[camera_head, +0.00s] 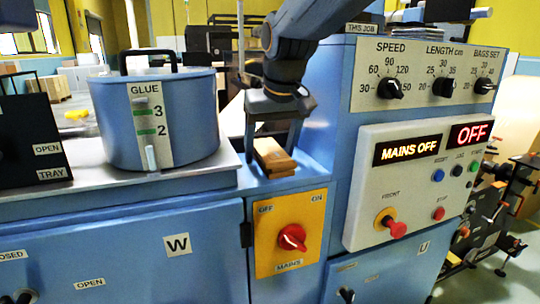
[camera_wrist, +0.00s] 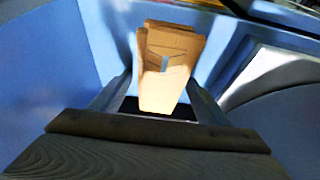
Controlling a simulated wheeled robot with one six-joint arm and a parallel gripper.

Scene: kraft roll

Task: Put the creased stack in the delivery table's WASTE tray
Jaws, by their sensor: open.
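A stack of brown kraft paper (camera_head: 273,158) lies on a narrow blue ledge of the machine, between the glue pot and the control panel. In the wrist view the stack (camera_wrist: 170,62) stands between my gripper's fingers, with visible folds and a grey-blue patch on its face. My gripper (camera_head: 275,143) is open, pointing down over the stack, with one finger on each side of it. Whether the fingers touch it I cannot tell. The delivery table's WASTE tray is not recognisable in either view.
A blue glue pot (camera_head: 190,120) stands left of my gripper. A control panel (camera_head: 415,178) reading MAINS OFF rises close on the right. A red mains switch (camera_head: 292,237) on a yellow plate is below the ledge. A dark tray part (camera_head: 30,140) is at far left.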

